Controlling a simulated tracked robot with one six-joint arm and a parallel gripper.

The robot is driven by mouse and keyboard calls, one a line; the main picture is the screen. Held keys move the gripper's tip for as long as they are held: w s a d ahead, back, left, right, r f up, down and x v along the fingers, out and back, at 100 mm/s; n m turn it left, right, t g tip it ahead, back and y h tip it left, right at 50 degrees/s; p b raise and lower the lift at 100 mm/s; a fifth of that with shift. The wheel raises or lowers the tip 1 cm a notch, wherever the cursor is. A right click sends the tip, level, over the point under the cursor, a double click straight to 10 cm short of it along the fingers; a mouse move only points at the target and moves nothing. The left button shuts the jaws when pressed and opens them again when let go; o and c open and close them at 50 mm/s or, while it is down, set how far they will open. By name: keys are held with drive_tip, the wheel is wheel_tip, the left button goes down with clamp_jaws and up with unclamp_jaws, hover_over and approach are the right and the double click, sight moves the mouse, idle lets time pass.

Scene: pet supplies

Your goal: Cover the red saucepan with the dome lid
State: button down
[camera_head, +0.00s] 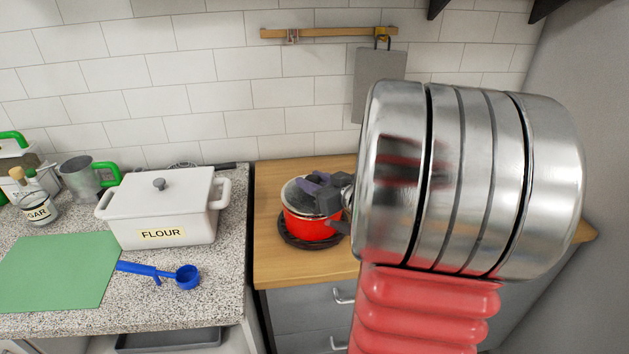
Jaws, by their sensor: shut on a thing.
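The red saucepan (308,229) stands on a dark round trivet (289,238) on the wooden counter. The dome lid (291,194), pale and see-through with a light rim, is at the pan's mouth. I cannot tell whether its rim touches the pan all round. My gripper (317,188), dark grey, is over the lid and shut on it, seemingly at its top. The gripper hides the lid's knob and right side, and my arm covers the space to the right.
A white flour box (165,210), a blue scoop (160,273) and a green mat (62,270) lie on the speckled counter at left. A grey board (376,82) hangs from a wooden rail (328,33) behind. Bare wood shows left of the saucepan.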

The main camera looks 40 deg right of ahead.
drive_tip(key=shift+f, duration=0.4)
idle(0.8)
drive_tip(key=c, duration=1.2)
unclamp_jaws()
drive_tip(key=shift+s, duration=0.15)
drive_tip(key=v, duration=1.3)
drive_tip(key=shift+s, duration=0.25)
